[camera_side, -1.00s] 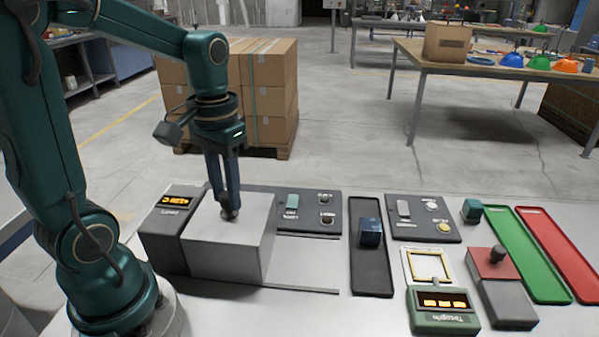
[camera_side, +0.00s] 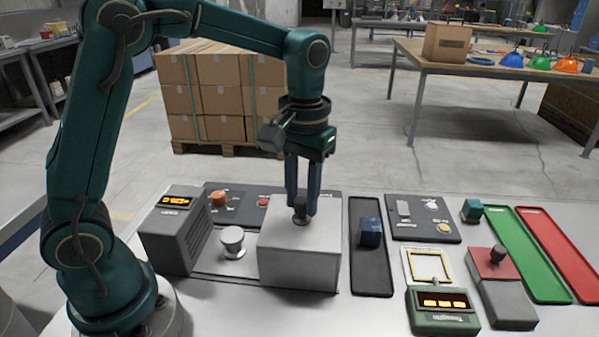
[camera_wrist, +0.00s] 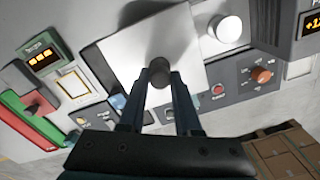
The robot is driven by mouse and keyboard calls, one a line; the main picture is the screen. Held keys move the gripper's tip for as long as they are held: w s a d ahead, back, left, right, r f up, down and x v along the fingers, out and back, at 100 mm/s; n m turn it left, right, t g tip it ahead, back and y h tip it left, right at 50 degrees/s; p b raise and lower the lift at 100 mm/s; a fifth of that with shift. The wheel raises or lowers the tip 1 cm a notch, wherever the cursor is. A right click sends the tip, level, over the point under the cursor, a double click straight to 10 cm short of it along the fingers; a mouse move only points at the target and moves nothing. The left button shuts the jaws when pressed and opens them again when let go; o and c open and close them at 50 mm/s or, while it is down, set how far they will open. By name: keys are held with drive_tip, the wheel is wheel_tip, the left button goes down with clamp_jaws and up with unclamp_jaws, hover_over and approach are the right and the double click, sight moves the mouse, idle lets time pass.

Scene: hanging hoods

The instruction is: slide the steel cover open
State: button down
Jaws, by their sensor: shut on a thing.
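The steel cover (camera_side: 300,258) is a plain grey box standing on a flat base plate (camera_side: 208,262), at the plate's right end in the side view. It also shows in the wrist view (camera_wrist: 130,55). My gripper (camera_side: 301,212) is above the cover, shut on its dark round knob (camera_side: 300,213); the wrist view shows the knob (camera_wrist: 159,72) between the fingertips. Left of the cover, a white round-topped part (camera_side: 232,241) stands uncovered on the plate. The cover hides part of the control panel behind it.
A grey unit with an orange display (camera_side: 176,203) stands at the plate's left end. A black tray with a blue block (camera_side: 370,234) lies close to the cover's right. Farther right are a green display unit (camera_side: 441,307), a red-topped box (camera_side: 492,262), and green and red trays (camera_side: 555,250).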

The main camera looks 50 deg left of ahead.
sight(291, 225)
drive_tip(key=shift+w+d, duration=0.2)
drive_tip(key=c, duration=0.6)
unclamp_jaws()
drive_tip(key=shift+r, duration=2.6)
drive_tip(key=shift+r, duration=0.1)
drive_tip(key=s+r+t, duration=0.3)
drive_tip(key=s+r, duration=0.2)
drive_tip(key=s, duration=0.3)
drive_tip(key=s+a+f+m+t, duration=0.1)
drive_tip(key=s+f+m+t, duration=0.1)
drive_tip(key=s+f, duration=0.3)
drive_tip(key=shift+s+f+m+t, duration=0.15)
drive_tip(key=shift+f+m+t, duration=0.25)
drive_tip(key=shift+f+m, duration=0.45)
